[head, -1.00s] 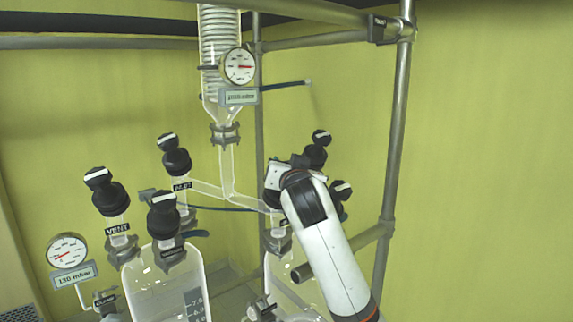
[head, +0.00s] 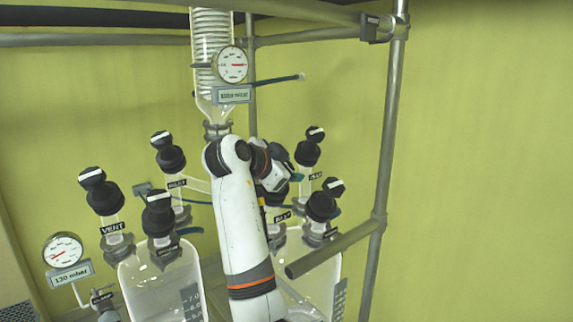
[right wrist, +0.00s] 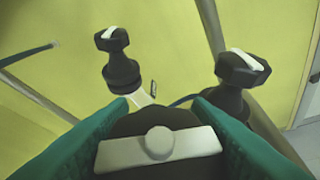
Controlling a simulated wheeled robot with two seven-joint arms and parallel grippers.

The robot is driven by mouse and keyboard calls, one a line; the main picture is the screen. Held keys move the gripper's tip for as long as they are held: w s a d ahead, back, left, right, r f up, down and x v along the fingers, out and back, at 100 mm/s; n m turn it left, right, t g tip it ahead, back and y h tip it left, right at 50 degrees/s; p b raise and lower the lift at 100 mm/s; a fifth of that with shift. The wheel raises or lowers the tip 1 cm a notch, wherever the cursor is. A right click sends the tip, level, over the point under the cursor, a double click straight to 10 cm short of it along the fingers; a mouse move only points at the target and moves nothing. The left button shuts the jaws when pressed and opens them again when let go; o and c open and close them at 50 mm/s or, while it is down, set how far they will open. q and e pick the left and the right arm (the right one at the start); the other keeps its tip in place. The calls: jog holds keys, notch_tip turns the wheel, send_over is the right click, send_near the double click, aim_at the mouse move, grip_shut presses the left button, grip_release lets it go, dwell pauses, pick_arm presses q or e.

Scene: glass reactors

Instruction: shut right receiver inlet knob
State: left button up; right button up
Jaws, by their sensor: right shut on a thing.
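The right receiver's inlet knob (head: 278,197) is black and sits on a glass neck above the right vessel, mostly hidden in the head view by my right gripper (head: 277,178). In the right wrist view the knob's dark cap carries a pale bar (right wrist: 160,148) lying crosswise, slightly tilted. The teal jaws of my right gripper (right wrist: 157,118) are shut on the knob from both sides. My left gripper is not in view.
Two other black knobs (head: 307,150) (head: 322,203) stand close to the right of my gripper. The left vessel (head: 160,285) has its own knobs. A condenser (head: 212,60) with a gauge hangs above, and metal frame pipes (head: 390,130) stand at the right.

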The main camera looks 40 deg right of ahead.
jog(key=m+g+p, duration=0.1)
jog(key=m+g+y+p, duration=0.1)
jog(key=m+g, duration=0.1)
jog(key=m+g+p, duration=0.1)
jog(key=g, duration=0.1)
jog(key=shift+s+m+y, duration=0.3)
jog(key=shift+y, duration=0.1)
jog(key=shift+s+a+f+m+g+y+p, duration=0.1)
jog(key=shift+m+g+y+p, duration=0.25)
jog(key=shift+m+g, duration=0.15)
jog(key=shift+s+f+m+g+y+p, duration=0.1)
jog(key=shift+m+g+y+p, duration=0.2)
jog(key=shift+m+g, duration=0.15)
jog(key=o, duration=1)
jog(key=shift+w+a+r, duration=0.1)
jog(key=shift+a, duration=0.15)
jog(key=b+v, duration=0.1)
jog(key=v, duration=0.6)
